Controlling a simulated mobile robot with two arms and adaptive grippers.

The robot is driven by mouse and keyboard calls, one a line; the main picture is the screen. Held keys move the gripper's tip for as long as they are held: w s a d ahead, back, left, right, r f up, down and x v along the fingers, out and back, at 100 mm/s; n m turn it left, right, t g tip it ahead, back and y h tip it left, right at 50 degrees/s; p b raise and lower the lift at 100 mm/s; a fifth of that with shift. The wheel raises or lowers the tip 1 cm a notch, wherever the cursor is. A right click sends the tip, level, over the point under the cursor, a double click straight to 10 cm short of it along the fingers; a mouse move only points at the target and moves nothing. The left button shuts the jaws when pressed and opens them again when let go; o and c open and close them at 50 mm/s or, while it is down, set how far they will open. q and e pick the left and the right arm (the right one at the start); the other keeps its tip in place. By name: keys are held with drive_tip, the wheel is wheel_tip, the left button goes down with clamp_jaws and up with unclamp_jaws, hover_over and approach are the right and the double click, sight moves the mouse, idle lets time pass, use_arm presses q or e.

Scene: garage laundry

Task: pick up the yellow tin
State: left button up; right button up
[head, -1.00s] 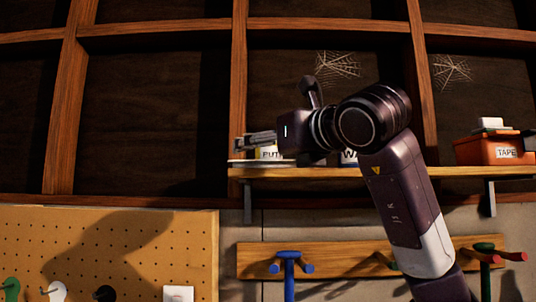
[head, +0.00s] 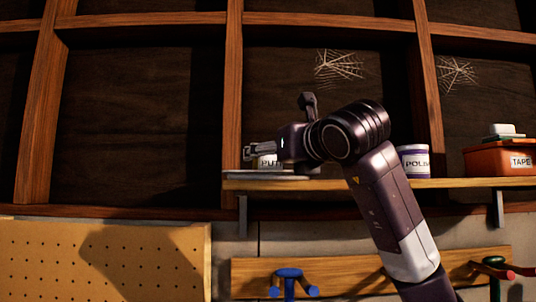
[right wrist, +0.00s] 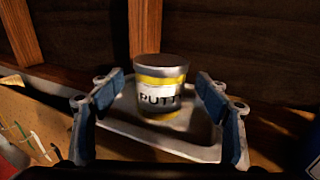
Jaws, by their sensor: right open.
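The yellow tin (right wrist: 161,84), grey with yellow bands and a white label reading PUTT, stands upright on a light grey tray (right wrist: 125,131) in the right wrist view. In the head view a bit of its label (head: 264,162) shows behind my right gripper; the rest is hidden. My right gripper (head: 250,152) is at the left end of the shelf. Its blue-padded fingers are open in the right wrist view, one on each side of the tin, with gaps between. My left gripper is out of view.
The wooden shelf (head: 400,184) also carries a white-and-purple POLISH tin (head: 413,161) and an orange TAPE box (head: 495,160). Below are a pegboard (head: 100,270) and a rail with coloured hooks (head: 288,276). A blue item (right wrist: 312,140) shows at the right wrist view's edge.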

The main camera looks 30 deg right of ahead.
sight(267, 157)
drive_tip(key=w, duration=0.3)
drive_tip(key=shift+w+d+f+p, duration=0.15)
drive_tip(key=shift+d+f+p, duration=0.05)
drive_tip(key=shift+d+p, duration=0.2)
drive_tip(key=shift+s+a+r, duration=0.1)
drive_tip(key=shift+s+a, duration=0.05)
drive_tip(key=shift+s, duration=0.05)
drive_tip(key=shift+c, duration=1.9)
drive_tip(key=c, duration=1)
drive_tip(key=shift+c, duration=0.9)
drive_tip(key=shift+r, duration=0.15)
